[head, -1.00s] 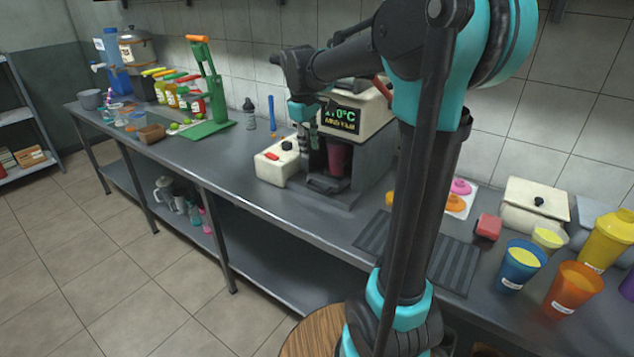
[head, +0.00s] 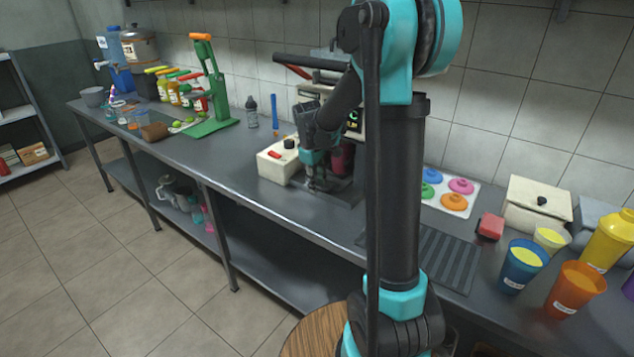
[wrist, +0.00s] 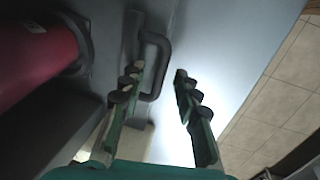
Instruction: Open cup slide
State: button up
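The sealing machine (head: 345,192) stands on the counter behind my arm. Its cup slide has a dark U-shaped handle (wrist: 163,45), seen in the wrist view at the front edge. A pink-red cup (head: 343,157) stands in the machine's bay and shows at the left of the wrist view (wrist: 35,60). My gripper (wrist: 157,82) is open, with its two green fingers pointing towards the handle. The handle's bar lies near and partly between the fingertips; I cannot tell whether they touch it. In the head view my gripper (head: 312,188) is low in front of the bay.
A white box with a red switch (head: 277,160) is just left of my gripper. A green press (head: 212,90) stands further left. On the right are a dark ribbed mat (head: 445,262), colored lids (head: 453,201) and several cups. The counter's front edge is close.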

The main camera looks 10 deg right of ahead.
jog(key=shift+c, duration=0.5)
grip_shut()
jog(key=s+a, duration=1.3)
jog(key=shift+s+a, duration=0.4)
jog(key=shift+o, duration=0.5)
grip_release()
jog(key=shift+r, duration=0.15)
notch_tip(320, 180, up, 12)
jog(key=s+a, duration=0.1)
jog(key=shift+s+a+f, duration=0.2)
jog(key=shift+s, duration=0.05)
